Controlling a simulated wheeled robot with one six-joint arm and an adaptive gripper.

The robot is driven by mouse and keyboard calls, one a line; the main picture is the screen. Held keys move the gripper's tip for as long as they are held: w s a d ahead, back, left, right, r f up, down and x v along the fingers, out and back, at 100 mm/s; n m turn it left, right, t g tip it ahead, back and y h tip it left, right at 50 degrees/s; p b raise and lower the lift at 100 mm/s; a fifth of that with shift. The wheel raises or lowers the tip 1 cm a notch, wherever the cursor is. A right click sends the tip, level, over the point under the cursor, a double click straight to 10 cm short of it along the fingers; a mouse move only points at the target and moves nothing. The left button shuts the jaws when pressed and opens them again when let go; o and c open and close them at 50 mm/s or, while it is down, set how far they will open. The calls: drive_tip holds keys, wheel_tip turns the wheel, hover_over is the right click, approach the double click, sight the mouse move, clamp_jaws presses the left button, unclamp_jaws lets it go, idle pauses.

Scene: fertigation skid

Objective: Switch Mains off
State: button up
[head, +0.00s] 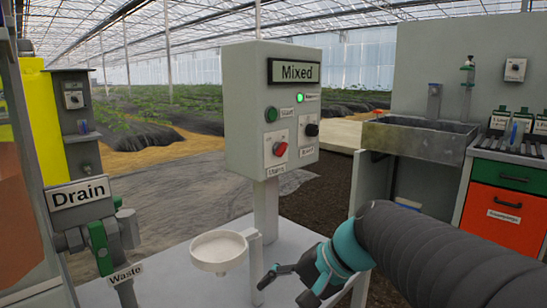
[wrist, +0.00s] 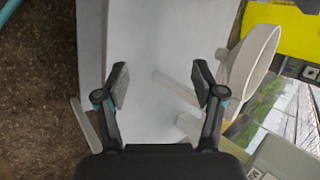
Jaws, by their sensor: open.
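The control box (head: 272,110) headed "Mixed" stands on a post in the middle of the head view. Its red rotary knob (head: 279,149) is at the lower left of the front, on a pale plate above a small label that seems to read "Mains"; the knob's grip looks slanted. A green lamp (head: 300,98) at the upper right of the box glows. My gripper (head: 285,284) is low in front of the post, well below the box and apart from it. In the wrist view my gripper (wrist: 161,82) is open and empty over the pale bench top.
A round white dish (head: 218,252) on a bracket stands just left of my gripper. A green button (head: 271,114) and a black knob (head: 311,130) share the box front. Drain and Waste valves (head: 98,240) are at left; a sink (head: 420,137) and drawers are at right.

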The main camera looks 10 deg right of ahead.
drive_tip(key=w+d+r+m+t+y, duration=0.1)
drive_tip(key=w+r+m+y, duration=0.25)
drive_tip(key=w, duration=0.35)
drive_tip(key=m+t+y, duration=0.6)
drive_tip(key=t, duration=0.2)
approach(285, 150)
drive_tip(key=p+x, duration=0.1)
drive_tip(key=x, duration=0.8)
drive_tip(key=shift+w+a+p, duration=0.2)
drive_tip(key=shift+a+p, duration=0.1)
drive_tip(key=shift+p, duration=0.05)
drive_tip(key=shift+n, duration=0.25)
drive_tip(key=c, duration=1.1)
